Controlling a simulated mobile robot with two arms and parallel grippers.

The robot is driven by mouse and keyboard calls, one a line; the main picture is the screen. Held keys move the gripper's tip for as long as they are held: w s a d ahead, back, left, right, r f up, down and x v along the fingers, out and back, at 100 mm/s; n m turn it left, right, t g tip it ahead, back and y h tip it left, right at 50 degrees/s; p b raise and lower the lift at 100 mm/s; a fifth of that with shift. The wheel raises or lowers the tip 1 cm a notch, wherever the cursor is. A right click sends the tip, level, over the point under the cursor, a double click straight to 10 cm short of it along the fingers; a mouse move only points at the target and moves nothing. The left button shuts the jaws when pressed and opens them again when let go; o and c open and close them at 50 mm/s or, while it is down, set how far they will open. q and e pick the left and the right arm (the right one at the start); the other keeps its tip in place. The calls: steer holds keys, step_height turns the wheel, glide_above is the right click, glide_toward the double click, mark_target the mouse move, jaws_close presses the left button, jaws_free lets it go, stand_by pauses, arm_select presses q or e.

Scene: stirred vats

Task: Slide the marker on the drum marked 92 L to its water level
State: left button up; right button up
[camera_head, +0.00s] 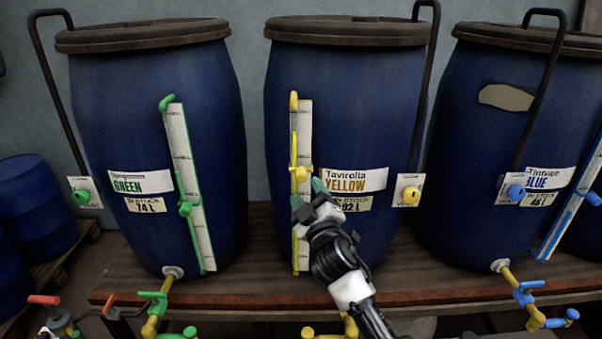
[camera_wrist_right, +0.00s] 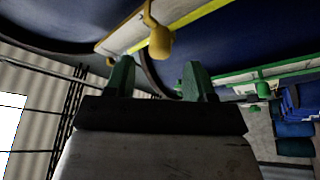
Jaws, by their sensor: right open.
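The drum marked 92 L (camera_head: 345,95) is the blue middle one, labelled Tavirolla YELLOW. A pale scale strip (camera_head: 304,130) with a thin yellow tube runs down its front. The yellow marker (camera_head: 300,174) sits about midway along the strip. The marker also shows in the right wrist view (camera_wrist_right: 160,42), just beyond the fingertips. My right gripper (camera_head: 308,193) is open, its green fingertips just below and right of the marker, with nothing between them. It hides part of the lower strip and the stock label's left edge. I cannot clearly tell the water level. My left gripper is out of view.
A blue drum marked 74 L (camera_head: 110,110) with a green marker stands left, another marked 46 L (camera_head: 450,170) right. All stand on a wooden bench (camera_head: 250,285). Taps stick out along the front edge. A yellow knob (camera_head: 409,194) is right of the middle labels.

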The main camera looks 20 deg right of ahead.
mark_target(302, 179)
steer(key=x, duration=0.5)
steer(key=shift+w+p, duration=0.35)
steer(key=shift+c, duration=0.3)
jaws_close()
steer(key=shift+r, duration=0.15)
